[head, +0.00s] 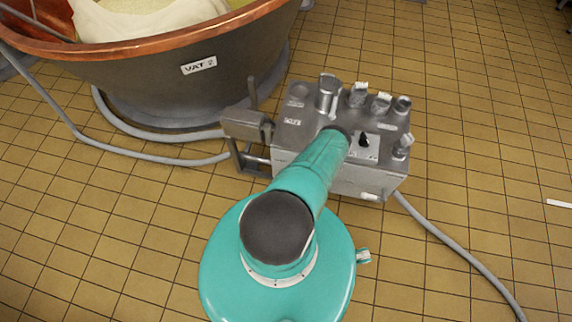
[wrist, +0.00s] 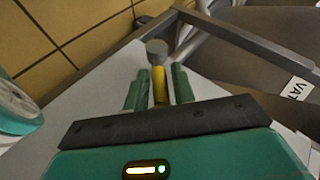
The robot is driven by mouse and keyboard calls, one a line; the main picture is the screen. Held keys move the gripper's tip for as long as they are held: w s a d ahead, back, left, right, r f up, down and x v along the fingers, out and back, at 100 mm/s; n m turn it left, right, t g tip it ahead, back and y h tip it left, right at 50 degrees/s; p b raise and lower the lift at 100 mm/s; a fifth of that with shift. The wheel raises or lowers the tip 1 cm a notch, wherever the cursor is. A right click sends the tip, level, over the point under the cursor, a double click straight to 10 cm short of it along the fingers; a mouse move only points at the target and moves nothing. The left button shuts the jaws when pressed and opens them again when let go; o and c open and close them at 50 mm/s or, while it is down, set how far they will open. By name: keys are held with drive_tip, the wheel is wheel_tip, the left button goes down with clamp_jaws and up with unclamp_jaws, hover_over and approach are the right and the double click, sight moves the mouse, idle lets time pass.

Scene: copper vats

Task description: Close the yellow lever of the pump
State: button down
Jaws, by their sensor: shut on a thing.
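The pump (head: 300,160) is a grey metal box with pipes and knobs on top, on the tiled floor beside the copper vat. Its yellow lever (wrist: 159,84) shows in the wrist view as a short yellow bar, with a grey round piece (wrist: 157,47) at its far end. My gripper (wrist: 159,76) has its two green fingers on either side of the lever and is shut on it. In the head view my teal arm reaches to the pump; the lever and gripper are hidden there.
The copper-rimmed vat (head: 185,75), labelled VAT 2, stands at the upper left. Grey hoses (head: 455,245) run over the floor on both sides of the pump. A grey metal frame (head: 243,160) sticks out at the pump's left. The tiled floor at right is mostly clear.

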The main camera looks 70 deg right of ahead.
drive_tip(key=shift+d, duration=0.15)
drive_tip(key=c, duration=1.4)
unclamp_jaws()
drive_tip(key=shift+s, duration=0.1)
drive_tip(key=v, duration=1.3)
drive_tip(key=shift+s+r, duration=0.2)
drive_tip(key=shift+r, duration=0.15)
